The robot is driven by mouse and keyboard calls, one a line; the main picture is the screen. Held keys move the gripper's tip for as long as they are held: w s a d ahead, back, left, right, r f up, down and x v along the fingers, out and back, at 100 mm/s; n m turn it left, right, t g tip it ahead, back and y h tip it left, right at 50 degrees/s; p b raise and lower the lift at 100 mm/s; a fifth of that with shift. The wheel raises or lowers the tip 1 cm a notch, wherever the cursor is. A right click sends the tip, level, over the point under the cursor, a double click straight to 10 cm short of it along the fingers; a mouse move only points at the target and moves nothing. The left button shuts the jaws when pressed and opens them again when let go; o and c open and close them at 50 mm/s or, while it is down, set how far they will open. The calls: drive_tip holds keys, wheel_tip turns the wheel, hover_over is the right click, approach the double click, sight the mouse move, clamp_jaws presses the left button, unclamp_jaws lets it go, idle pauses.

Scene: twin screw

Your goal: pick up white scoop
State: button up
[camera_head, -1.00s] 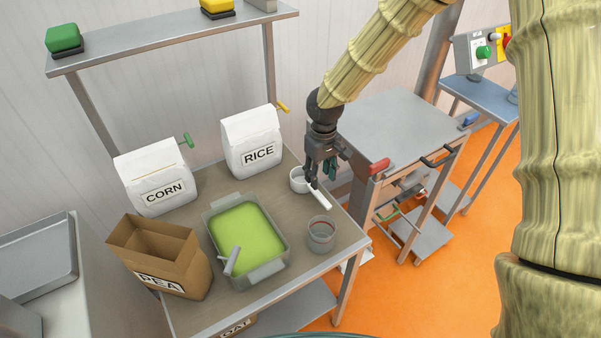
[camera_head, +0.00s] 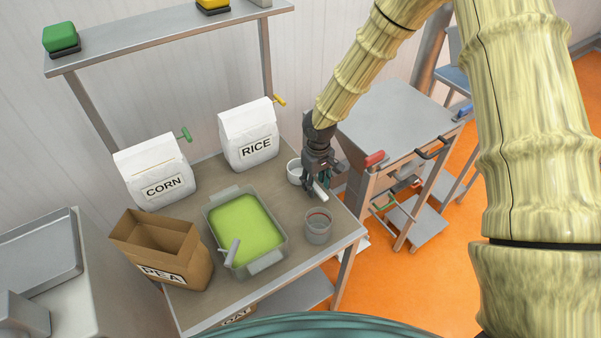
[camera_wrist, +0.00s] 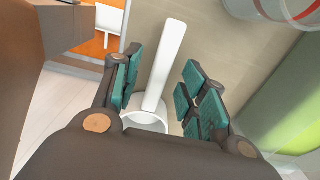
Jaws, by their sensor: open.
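The white scoop (camera_head: 294,173) is on the brown worktop near its right edge, partly hidden by my gripper (camera_head: 317,189). Its round cup is left of the gripper and its handle tip pokes out below. In the wrist view my gripper (camera_wrist: 163,72) is open, with teal-padded fingers on either side of the white handle (camera_wrist: 165,65). The handle lies between the fingers, with a visible gap to the right finger. The scoop's cup (camera_wrist: 146,121) shows close to the palm, partly hidden by it.
A clear round container (camera_head: 318,228) stands just in front of the gripper. A tray of green contents (camera_head: 270,262) holds a grey scoop (camera_head: 231,252). Rice (camera_head: 249,135), corn (camera_head: 155,172) and pea (camera_head: 190,267) bags stand left. A grey cart (camera_head: 393,116) adjoins at right.

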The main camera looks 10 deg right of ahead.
drive_tip(key=shift+f+p, duration=0.4)
drive_tip(key=shift+f, duration=1.1)
drive_tip(key=shift+c, duration=0.4)
clamp_jaws()
